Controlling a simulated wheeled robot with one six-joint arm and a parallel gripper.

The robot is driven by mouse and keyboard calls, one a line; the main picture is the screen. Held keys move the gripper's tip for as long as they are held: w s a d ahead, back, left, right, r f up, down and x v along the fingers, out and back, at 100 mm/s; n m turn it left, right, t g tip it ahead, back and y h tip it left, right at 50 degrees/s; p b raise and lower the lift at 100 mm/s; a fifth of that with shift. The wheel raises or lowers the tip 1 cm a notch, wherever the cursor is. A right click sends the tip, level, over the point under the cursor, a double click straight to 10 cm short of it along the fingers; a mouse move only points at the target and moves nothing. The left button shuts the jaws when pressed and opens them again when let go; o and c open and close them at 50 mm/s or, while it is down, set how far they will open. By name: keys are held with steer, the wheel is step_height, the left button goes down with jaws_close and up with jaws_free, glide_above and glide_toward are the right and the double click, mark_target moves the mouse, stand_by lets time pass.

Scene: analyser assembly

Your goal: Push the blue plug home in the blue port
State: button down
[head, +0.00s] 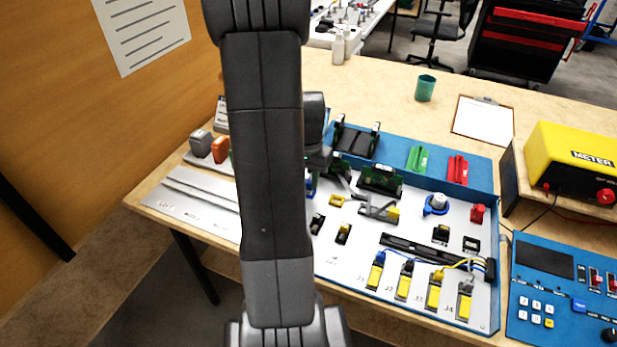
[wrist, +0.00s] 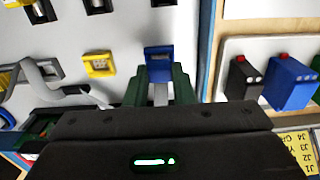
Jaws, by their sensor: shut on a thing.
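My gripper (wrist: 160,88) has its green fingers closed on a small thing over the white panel. Blue (wrist: 158,60) shows between and just beyond the fingertips, with a grey strip behind it. I take this as the blue plug at the blue port; the two cannot be told apart, nor how deep the plug sits. In the head view a small blue patch (head: 310,184) shows beside my arm. The arm hides most of the gripper there.
A yellow port (wrist: 98,65) lies left of the fingers, with black ports beyond. The blue panel edge (wrist: 208,55) runs close on the right. Past it stand a black block (wrist: 244,76) and a blue block (wrist: 290,82). A grey curved piece (wrist: 45,88) lies at left.

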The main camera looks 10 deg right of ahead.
steer(key=shift+f, duration=0.4)
stand_by(0.4)
steer(key=c, duration=0.8)
jaws_free()
steer(key=shift+c, duration=0.2)
steer(key=shift+r+p, duration=2.5)
steer(key=shift+r, duration=1.1)
steer(key=shift+f, duration=0.15)
step_height(320, 180, down, 7)
steer(key=b, duration=0.5)
steer(key=shift+b, duration=0.3)
